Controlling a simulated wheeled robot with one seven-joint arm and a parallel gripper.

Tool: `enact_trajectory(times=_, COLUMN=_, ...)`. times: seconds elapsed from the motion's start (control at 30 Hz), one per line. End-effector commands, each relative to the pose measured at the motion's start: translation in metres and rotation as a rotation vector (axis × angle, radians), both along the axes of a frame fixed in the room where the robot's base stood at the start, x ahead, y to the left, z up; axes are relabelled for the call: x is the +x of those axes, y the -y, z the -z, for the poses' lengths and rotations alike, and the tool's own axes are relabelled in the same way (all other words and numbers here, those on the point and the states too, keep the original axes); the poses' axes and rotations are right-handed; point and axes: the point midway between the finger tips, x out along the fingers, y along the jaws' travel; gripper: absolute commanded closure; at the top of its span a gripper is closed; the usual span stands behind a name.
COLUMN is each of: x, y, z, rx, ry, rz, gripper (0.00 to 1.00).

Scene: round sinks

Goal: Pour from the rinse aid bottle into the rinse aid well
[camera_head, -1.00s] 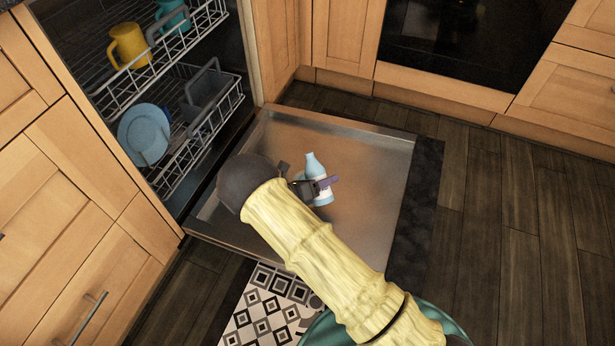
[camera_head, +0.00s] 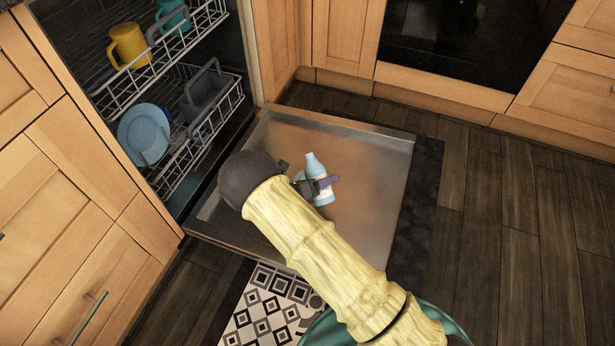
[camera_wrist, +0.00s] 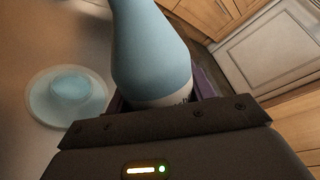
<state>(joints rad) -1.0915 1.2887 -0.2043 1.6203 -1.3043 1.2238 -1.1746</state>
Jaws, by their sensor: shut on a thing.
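The rinse aid bottle (camera_head: 313,165) is light blue with a white label. It stands nearly upright over the open dishwasher door, its narrow top up. My gripper (camera_head: 318,186) is shut on its body. In the wrist view the bottle (camera_wrist: 150,50) rises from the jaws (camera_wrist: 160,112). A round pale disc with a light blue raised centre, which looks like the rinse aid well (camera_wrist: 68,97), lies to the left of the bottle, apart from it in the picture. In the head view my gripper and arm mostly hide that spot. I cannot tell the bottle's height above the door.
The open dishwasher door (camera_head: 375,160) is bare metal around the bottle. Pulled-out racks (camera_head: 205,125) at the left hold a yellow mug (camera_head: 127,46), a teal cup (camera_head: 172,14), a light blue plate (camera_head: 145,135) and a grey basket (camera_head: 208,90). Wooden cabinets stand around.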

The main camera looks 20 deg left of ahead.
Motion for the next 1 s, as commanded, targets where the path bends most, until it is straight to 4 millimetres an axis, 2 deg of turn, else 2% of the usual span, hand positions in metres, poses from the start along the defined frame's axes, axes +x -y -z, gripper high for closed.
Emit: enact_trajectory(times=1.0, x=-0.0019, y=0.0018, z=-0.0049, rx=-0.040, ry=-0.045, rz=0.000, gripper=0.76)
